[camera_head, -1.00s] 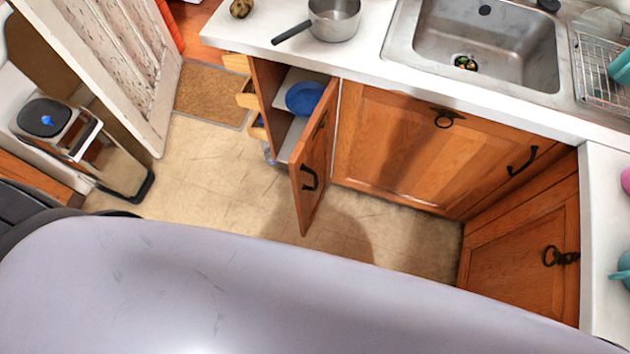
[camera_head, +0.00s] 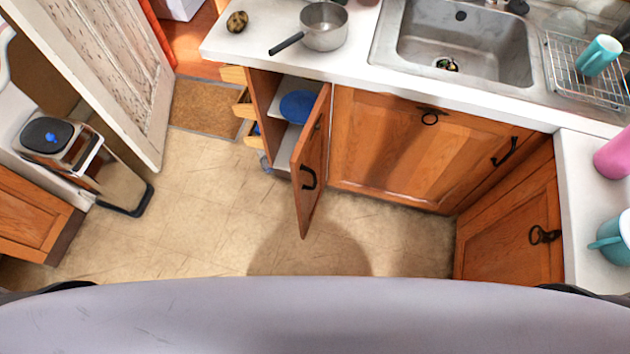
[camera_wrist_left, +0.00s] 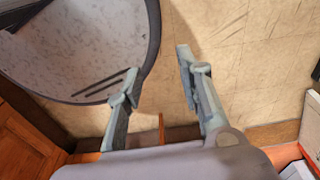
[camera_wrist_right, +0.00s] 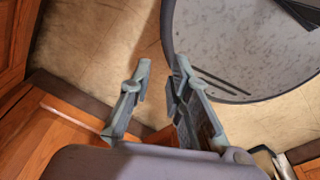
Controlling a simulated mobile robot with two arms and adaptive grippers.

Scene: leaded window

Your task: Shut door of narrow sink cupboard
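The narrow cupboard door (camera_head: 312,160) of orange-brown wood stands swung open into the room in the head view, with a black handle (camera_head: 308,177) on it. The narrow cupboard (camera_head: 262,95) behind it shows white shelves and a blue dish (camera_head: 298,105). Neither gripper shows in the head view. My left gripper (camera_wrist_left: 152,75) is open and empty above the floor in the left wrist view. My right gripper (camera_wrist_right: 160,68) has its fingers apart and holds nothing in the right wrist view. Neither gripper touches the door in these views.
The wide cupboard front (camera_head: 400,150) under the sink (camera_head: 465,45) is closed. Another closed cupboard (camera_head: 510,225) stands at the right. A pot (camera_head: 324,27) is on the counter. A bin (camera_head: 75,160) stands at left. The tiled floor (camera_head: 190,220) before the open door is clear.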

